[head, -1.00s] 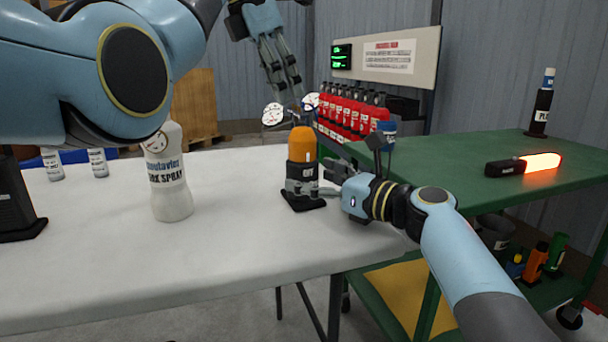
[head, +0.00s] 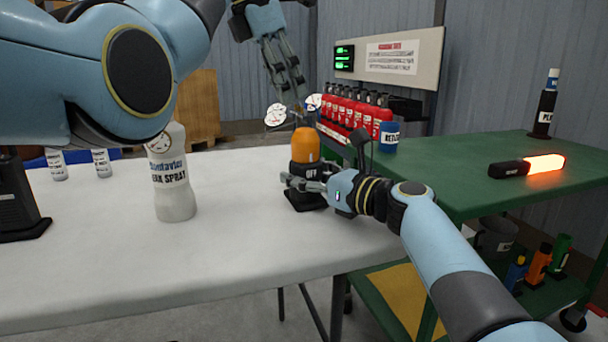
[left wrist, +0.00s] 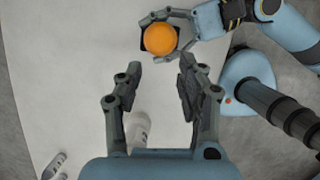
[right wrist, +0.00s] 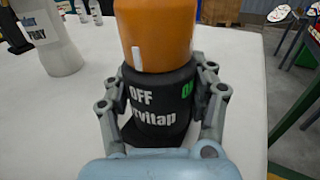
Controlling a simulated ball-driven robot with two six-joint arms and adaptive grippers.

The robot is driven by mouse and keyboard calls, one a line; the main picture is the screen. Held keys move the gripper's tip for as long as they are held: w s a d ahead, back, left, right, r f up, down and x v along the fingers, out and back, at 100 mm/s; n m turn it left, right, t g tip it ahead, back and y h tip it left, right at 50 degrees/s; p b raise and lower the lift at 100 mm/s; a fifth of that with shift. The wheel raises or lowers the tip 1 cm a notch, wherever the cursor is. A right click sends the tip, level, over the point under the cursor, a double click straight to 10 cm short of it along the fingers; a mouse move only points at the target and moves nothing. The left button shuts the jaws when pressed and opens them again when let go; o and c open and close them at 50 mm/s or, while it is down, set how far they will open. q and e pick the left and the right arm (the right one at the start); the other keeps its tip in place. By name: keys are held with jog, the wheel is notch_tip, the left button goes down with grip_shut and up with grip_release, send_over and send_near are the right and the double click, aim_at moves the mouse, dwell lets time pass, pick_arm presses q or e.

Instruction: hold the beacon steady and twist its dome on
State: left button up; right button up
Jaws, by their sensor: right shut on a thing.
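The beacon has a black base (right wrist: 160,104) marked OFF and an orange dome (right wrist: 155,35) sitting on top of it. It stands upright near the right edge of the white table, and its dome shows in the head view (head: 305,145). My right gripper (head: 296,182) is shut around the black base from the near right side. My left gripper (head: 295,92) is open and empty, above and behind the beacon in the head view. In the left wrist view its two fingers (left wrist: 158,85) are apart, with the orange dome (left wrist: 160,39) beyond them.
A white spray bottle (head: 171,175) stands left of the beacon. Red extinguishers (head: 355,115) stand in a row behind. The white table's front (head: 230,250) is clear.

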jog(key=c, duration=0.6)
